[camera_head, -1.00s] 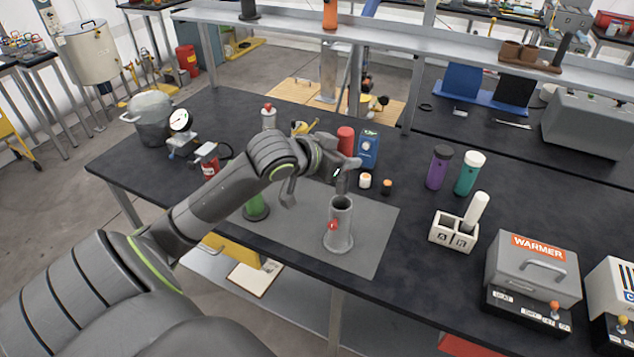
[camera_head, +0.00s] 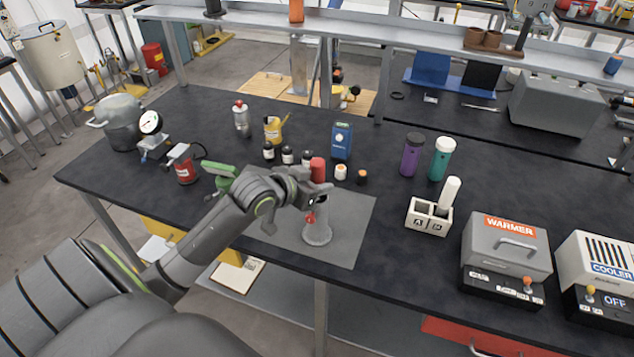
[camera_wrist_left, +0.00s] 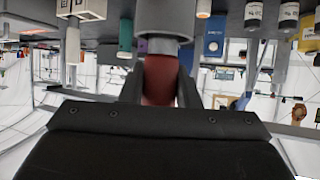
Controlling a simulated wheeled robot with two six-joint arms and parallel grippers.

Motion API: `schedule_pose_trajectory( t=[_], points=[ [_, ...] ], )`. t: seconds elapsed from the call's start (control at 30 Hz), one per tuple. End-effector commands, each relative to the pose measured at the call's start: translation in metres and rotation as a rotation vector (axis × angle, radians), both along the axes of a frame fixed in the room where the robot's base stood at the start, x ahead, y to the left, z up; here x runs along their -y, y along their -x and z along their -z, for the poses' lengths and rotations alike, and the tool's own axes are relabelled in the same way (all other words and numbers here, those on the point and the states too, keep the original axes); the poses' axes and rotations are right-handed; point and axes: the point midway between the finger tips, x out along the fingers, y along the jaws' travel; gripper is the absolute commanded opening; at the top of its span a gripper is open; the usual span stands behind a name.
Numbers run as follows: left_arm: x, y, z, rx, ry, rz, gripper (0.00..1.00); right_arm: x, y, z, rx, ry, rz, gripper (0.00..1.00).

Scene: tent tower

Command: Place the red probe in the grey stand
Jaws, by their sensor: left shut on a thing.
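My left gripper (camera_head: 315,192) is shut on the red probe (camera_head: 317,168), whose red end stands up above the fingers. The gripper and wrist cover the stand's top in the head view. In the left wrist view the red probe (camera_wrist_left: 160,80) is between the two fingers, and a grey cylinder (camera_wrist_left: 164,20) lies in line with it. I cannot tell how deep the probe's lower end is in the stand. My right gripper is not in view.
A green object (camera_head: 222,178) is beside my forearm. Small bottles, a blue box (camera_head: 341,142) and an orange-capped vial (camera_head: 341,172) stand behind the gripper. A white block (camera_head: 429,217), the warmer (camera_head: 508,245) and the cooler are to the right. The mat (camera_head: 350,235) is clear right of the stand.

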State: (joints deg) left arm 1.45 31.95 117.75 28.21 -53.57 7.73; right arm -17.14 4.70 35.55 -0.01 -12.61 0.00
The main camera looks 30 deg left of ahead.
Motion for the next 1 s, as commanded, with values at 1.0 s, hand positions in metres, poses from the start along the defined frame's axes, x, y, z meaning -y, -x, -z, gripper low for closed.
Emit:
schedule_pose_trajectory(
  t=[1.0],
  points=[
    [-0.011, 0.06, -0.034, -0.003, -0.008, 0.001, 0.51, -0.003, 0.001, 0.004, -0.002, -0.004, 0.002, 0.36]
  ],
)
